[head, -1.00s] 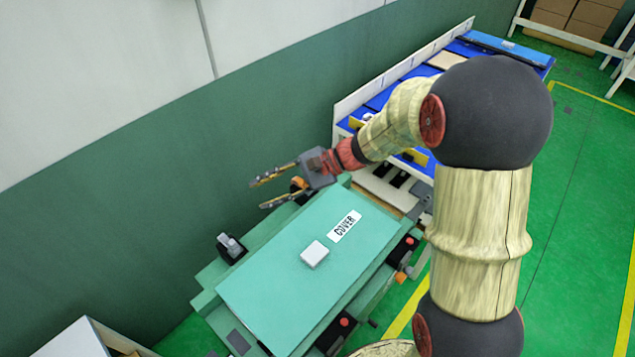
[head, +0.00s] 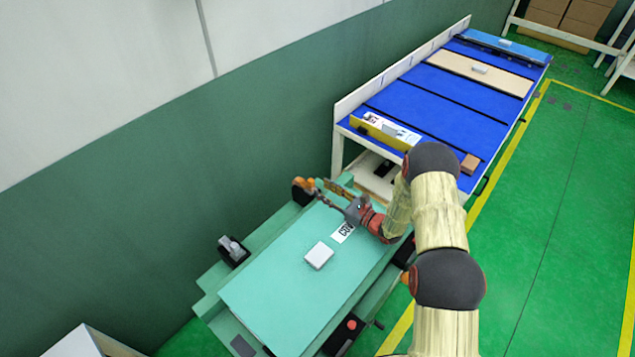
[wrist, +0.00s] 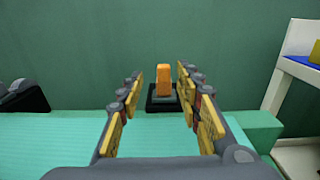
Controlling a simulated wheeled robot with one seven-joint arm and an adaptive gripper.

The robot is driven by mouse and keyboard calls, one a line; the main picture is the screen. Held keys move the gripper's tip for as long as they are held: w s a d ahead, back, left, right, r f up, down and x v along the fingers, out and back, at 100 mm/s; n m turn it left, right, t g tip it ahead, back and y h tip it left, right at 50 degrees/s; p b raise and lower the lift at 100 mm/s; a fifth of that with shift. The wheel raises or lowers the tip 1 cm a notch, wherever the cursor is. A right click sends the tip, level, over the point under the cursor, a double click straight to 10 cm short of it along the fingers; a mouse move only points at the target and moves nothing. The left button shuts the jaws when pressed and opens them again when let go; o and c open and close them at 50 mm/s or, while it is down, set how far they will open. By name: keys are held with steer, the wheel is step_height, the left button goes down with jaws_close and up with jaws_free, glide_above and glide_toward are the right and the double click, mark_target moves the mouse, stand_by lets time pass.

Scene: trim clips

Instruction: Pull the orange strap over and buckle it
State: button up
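The orange strap end (head: 301,185) stands upright in a black holder at the far edge of the teal bench. It also shows in the wrist view (wrist: 163,80), straight ahead and centred between my fingers. My gripper (head: 323,188) is open and empty, low over the far end of the cover (head: 285,282), pointing at the strap. I cannot tell whether a finger touches it. A black buckle block with a red button (head: 345,333) sits on the near side of the bench. Another black block (head: 406,252) further along is partly hidden by my arm.
A second black holder with a grey piece (head: 232,250) stands on the far edge to the left. A white block (head: 319,256) lies on the cover. The wall (head: 180,200) is close behind the bench. A blue-topped table (head: 440,95) stands at the right.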

mark_target(313, 183)
steer(key=shift+w+d+f, duration=0.15)
steer(key=shift+d+f, duration=0.05)
steer(key=shift+f, duration=0.15)
steer(key=shift+w+a, duration=0.2)
steer(key=b+x, duration=0.1)
steer(key=x, duration=0.6)
steer(key=shift+b, duration=0.3)
steer(key=shift+c, duration=1)
jaws_close()
